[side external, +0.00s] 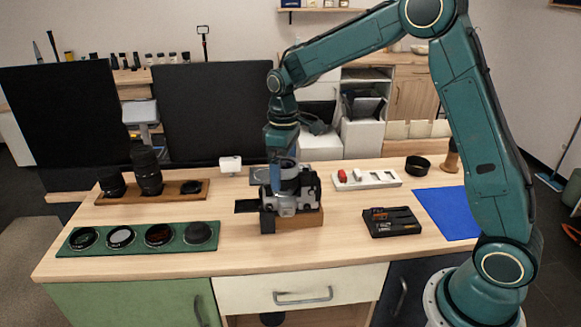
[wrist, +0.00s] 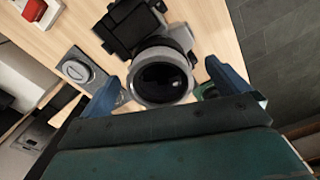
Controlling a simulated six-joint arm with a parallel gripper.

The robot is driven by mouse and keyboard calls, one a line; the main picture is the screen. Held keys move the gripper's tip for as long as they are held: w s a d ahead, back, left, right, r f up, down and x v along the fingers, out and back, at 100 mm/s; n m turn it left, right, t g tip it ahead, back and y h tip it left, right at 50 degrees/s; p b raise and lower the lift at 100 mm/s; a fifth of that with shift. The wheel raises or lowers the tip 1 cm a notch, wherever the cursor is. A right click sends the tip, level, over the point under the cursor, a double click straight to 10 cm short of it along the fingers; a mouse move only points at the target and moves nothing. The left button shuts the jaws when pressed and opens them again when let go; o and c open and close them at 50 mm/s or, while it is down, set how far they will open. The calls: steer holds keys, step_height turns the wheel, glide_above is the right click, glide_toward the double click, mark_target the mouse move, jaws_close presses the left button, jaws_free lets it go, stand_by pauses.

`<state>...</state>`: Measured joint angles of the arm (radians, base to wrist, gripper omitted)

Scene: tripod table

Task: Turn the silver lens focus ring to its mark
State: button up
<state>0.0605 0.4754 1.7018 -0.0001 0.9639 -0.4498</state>
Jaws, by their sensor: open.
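A silver and black camera (side external: 291,205) rests on a wooden block (side external: 312,219) on the table. In the wrist view its lens (wrist: 162,82) faces me, with dark glass inside a silver ring (wrist: 143,97). The black and silver camera body (wrist: 128,25) shows behind the lens. My gripper (wrist: 162,76) is open, with one blue finger on each side of the lens. There seems to be a gap between each finger and the ring. In the side view my gripper (side external: 285,178) points down at the camera and partly hides the lens. I cannot make out the focus mark.
A green tray of round filters (side external: 137,238) and a wooden board with lenses (side external: 172,190) stand to the left. A black case (side external: 391,222), a blue mat (side external: 446,211) and a white tray (side external: 367,180) lie to the right. The table front is clear.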

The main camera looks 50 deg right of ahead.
mark_target(287, 166)
steer(key=shift+r, duration=0.15)
steer(key=shift+r, duration=3.8)
steer(key=shift+r, duration=0.1)
steer(key=shift+s+r, duration=0.4)
steer(key=shift+s, duration=0.05)
steer(key=s+a+r+m+t, duration=0.1)
steer(key=s+r+t, duration=0.15)
steer(key=s, duration=0.55)
steer(key=s+a+r+m+t, duration=0.1)
steer(key=s+r, duration=0.3)
steer(key=s, duration=0.3)
steer(key=s+f+m+t, duration=0.2)
steer(key=s, duration=1.1)
steer(key=shift+a+f, duration=0.4)
